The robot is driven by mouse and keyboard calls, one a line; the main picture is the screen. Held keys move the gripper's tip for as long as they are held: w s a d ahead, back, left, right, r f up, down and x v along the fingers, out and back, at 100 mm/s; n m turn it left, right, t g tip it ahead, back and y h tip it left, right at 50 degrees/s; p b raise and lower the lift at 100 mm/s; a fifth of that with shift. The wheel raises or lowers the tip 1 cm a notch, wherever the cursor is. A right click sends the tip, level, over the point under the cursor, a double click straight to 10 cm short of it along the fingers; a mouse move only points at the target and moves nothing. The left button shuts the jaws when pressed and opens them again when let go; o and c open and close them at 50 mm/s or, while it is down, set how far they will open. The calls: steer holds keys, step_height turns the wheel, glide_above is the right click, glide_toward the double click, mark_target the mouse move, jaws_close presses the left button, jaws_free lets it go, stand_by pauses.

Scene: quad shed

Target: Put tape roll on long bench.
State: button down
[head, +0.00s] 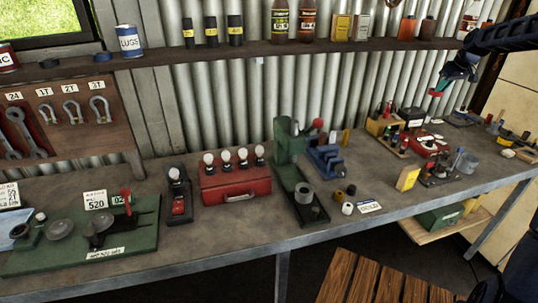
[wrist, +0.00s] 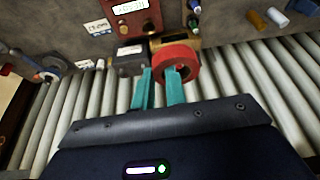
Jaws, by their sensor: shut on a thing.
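A red tape roll (wrist: 186,53) is held at my gripper's (wrist: 159,72) teal fingertips in the wrist view. One finger overlaps the ring near its hole; the other is at its left side. In the head view, my gripper (head: 442,84) is at the upper right, in front of the corrugated wall, with a small red part of the tape roll (head: 435,93) at its tips. It is above the right part of the long bench (head: 240,223). The bench is grey and runs across the head view, with many things on it.
A red box (head: 235,187) with bulbs, a green press (head: 285,150) and a green board (head: 140,240) stand on the bench. A wall shelf (head: 260,50) with cans and bottles runs above. Bare bench top shows in front of the red box.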

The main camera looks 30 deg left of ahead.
steer(key=s+a+r+n+g+y, duration=0.1)
steer(key=s+a+r+n, duration=0.4)
steer(key=a+r, duration=0.8)
steer(key=s+a+r, duration=0.6)
steer(key=s+a, duration=0.1)
steer(key=a, duration=0.2)
steer(key=s+a+r, duration=0.6)
steer(key=a, duration=0.4)
steer(key=s+a+r+n, duration=0.1)
steer(key=s+a+r, duration=0.3)
steer(key=s+a, duration=0.6)
steer(key=s+a+r+g, duration=0.1)
steer(key=s+a+r, duration=0.45)
steer(key=s, duration=0.75)
steer(key=s+a+r+n, duration=0.1)
steer(key=s+a+r, duration=0.3)
steer(key=s+a, duration=0.6)
steer(key=s+a+f, duration=0.7)
steer(key=f, duration=0.5)
steer(key=s+a+f, duration=0.6)
steer(key=f, duration=0.6)
steer(key=s+a+f, duration=0.7)
steer(key=f, duration=0.5)
steer(key=w+f+m, duration=0.2)
steer(key=w+f, duration=1.7)
steer(key=f, duration=0.1)
steer(key=shift+d+f+t, duration=0.25)
steer(key=shift+d+t, duration=0.05)
steer(key=shift+d, duration=0.15)
